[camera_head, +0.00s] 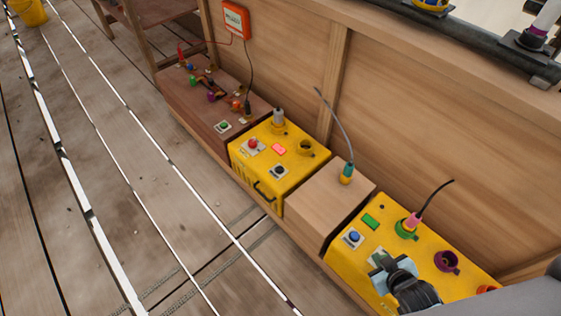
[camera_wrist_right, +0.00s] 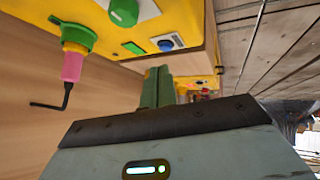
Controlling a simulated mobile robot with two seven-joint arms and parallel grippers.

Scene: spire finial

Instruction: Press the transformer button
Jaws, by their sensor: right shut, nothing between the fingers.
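The near yellow box (camera_head: 340,243) has a blue button (camera_head: 354,237) on a white plate, a lit green rectangle (camera_head: 370,221) and a green button (camera_head: 377,257) partly behind my right gripper (camera_head: 392,272). In the right wrist view the green button (camera_wrist_right: 124,11) and the blue button (camera_wrist_right: 166,45) both show. My right gripper is shut and empty, over the front part of this box; whether it touches anything I cannot tell. Another yellow box (camera_head: 238,160) has a red button (camera_head: 253,143), a lit red rectangle (camera_head: 279,149) and a black button (camera_head: 279,171). My left gripper is not in view.
A wooden block (camera_head: 325,205) with a teal-and-yellow plug (camera_head: 346,173) separates the yellow boxes. A brown box (camera_head: 180,98) stands farther back. The plank floor (camera_head: 110,200) is open at left.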

